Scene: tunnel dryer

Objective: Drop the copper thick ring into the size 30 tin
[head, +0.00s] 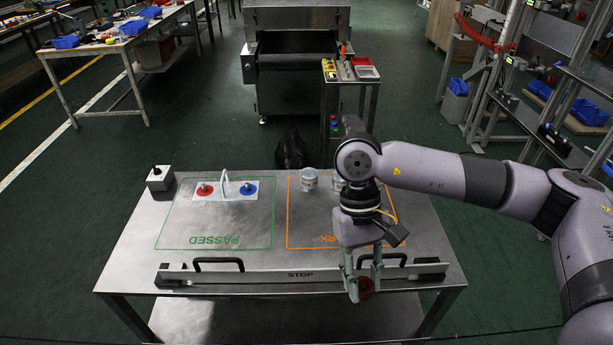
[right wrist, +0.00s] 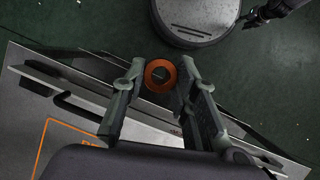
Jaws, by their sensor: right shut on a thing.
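The copper thick ring (head: 366,287) is an orange-brown ring held between the fingertips of my right gripper (head: 364,282), which is shut on it. In the right wrist view the ring (right wrist: 149,76) faces the camera with its hole showing. It hangs just past the table's near edge, beyond the stop bar. Two grey tins stand at the back of the orange area: one tin (head: 309,179) is clear, the other tin (head: 338,182) is partly hidden by my right wrist. Their sizes cannot be read. A dark part at the wrist view's top right looks like my left gripper (right wrist: 250,20).
The metal table (head: 130,262) has a raised stop bar (head: 300,275) with black handles along its near side. A grey button box (head: 160,178) stands at the back left corner.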

